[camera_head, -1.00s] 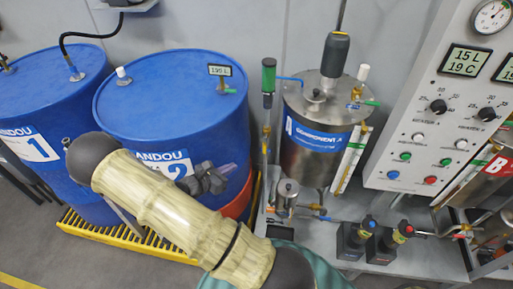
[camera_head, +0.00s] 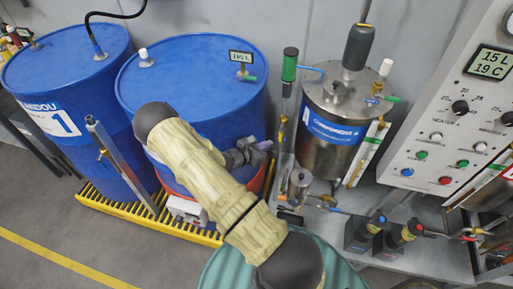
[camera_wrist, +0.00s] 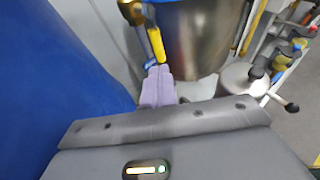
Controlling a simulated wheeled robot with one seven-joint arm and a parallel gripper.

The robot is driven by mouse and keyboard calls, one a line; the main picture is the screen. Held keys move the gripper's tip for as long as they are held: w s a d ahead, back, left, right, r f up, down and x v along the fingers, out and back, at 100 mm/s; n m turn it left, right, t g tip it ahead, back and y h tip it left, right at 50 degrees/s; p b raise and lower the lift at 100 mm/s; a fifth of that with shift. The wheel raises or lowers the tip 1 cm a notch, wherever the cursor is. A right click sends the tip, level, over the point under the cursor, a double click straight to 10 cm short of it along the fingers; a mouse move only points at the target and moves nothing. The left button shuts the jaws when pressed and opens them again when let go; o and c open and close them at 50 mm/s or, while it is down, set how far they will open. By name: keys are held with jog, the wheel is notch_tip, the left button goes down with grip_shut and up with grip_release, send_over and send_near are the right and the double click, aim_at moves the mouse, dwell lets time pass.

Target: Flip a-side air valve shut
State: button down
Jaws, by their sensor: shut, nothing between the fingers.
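My gripper (camera_head: 267,147) is shut and empty beside the right side of blue drum 2 (camera_head: 190,65). Its pale purple fingertips also show in the wrist view (camera_wrist: 158,88), held together. Just above them in that view is a yellow lever (camera_wrist: 157,45) with a small blue part (camera_wrist: 151,63) at its lower end. I cannot tell whether the tips touch it. The steel Component A tank (camera_head: 335,145) stands to the right of my gripper. A vertical pipe with brass fittings (camera_head: 281,120) and a green-topped cylinder (camera_head: 290,64) runs left of the tank. I cannot tell for sure which valve is the a-side air valve.
A small lidded steel pot (camera_head: 299,184) stands below the tank; it also shows in the wrist view (camera_wrist: 243,80). Two dark pumps (camera_head: 365,230) sit right of it. A control panel (camera_head: 445,125) is at right. Drum 1 (camera_head: 70,70) is at left.

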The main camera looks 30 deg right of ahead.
aim_at(281, 134)
jog(key=d, duration=0.3)
jog(key=shift+w+d, duration=0.1)
jog(key=shift+w, duration=0.1)
jog(key=shift+w, duration=0.1)
